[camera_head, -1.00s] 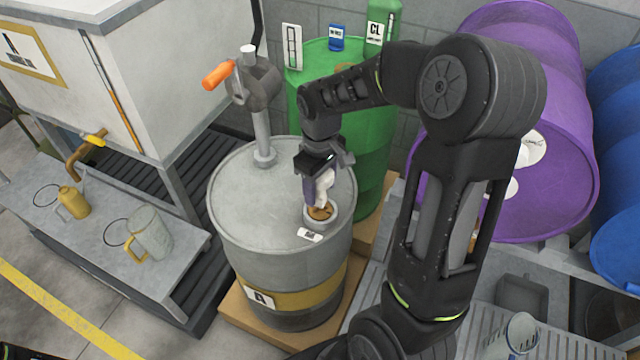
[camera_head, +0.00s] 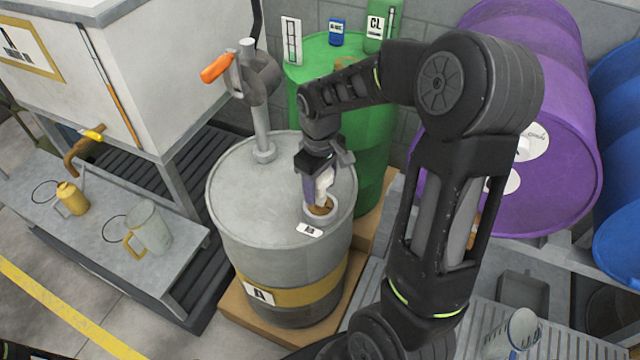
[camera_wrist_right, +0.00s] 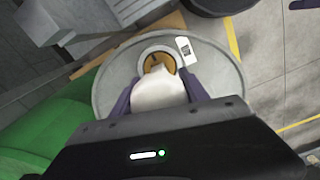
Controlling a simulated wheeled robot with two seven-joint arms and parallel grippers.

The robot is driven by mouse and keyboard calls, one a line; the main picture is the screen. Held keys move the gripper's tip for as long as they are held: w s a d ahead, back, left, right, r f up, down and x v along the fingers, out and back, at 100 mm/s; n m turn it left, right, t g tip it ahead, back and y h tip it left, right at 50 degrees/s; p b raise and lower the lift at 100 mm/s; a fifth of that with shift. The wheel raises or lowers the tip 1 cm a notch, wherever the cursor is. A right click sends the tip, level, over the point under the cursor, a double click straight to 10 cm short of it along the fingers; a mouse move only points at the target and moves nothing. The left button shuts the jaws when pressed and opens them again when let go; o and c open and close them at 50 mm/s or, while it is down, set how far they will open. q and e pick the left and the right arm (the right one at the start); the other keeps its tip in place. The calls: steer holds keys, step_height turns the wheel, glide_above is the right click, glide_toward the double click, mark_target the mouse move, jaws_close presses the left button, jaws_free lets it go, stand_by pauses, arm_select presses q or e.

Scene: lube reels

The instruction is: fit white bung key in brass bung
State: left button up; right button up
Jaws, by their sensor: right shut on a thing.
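The white bung key (camera_head: 324,187) is in my right gripper (camera_head: 318,190), which is shut on it just above the grey drum (camera_head: 240,190). The key (camera_wrist_right: 158,90) also shows in the right wrist view, between the two fingers. The brass bung (camera_head: 321,209) sits in a pale raised ring on the drum top, right under the key. In the right wrist view the bung (camera_wrist_right: 160,62) shows a dark slot beyond the key's end. I cannot tell whether the key's tip touches the bung, as the key hides part of it. My left gripper is not in view.
A hand pump (camera_head: 259,100) with an orange handle stands on the same drum. A white label (camera_head: 310,230) lies by the bung ring. A green drum (camera_head: 372,150) stands close behind, and a purple drum (camera_head: 530,110) lies to the right. A bench (camera_head: 100,235) with jugs is at left.

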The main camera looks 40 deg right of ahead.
mark_target(320, 195)
steer(key=shift+f+b, duration=1.3)
steer(key=shift+f, duration=0.45)
steer(key=o, duration=1.5)
steer(key=shift+r, duration=0.1)
step_height(320, 195, up, 8)
steer(key=shift+f, duration=0.15)
steer(key=shift+f, duration=0.1)
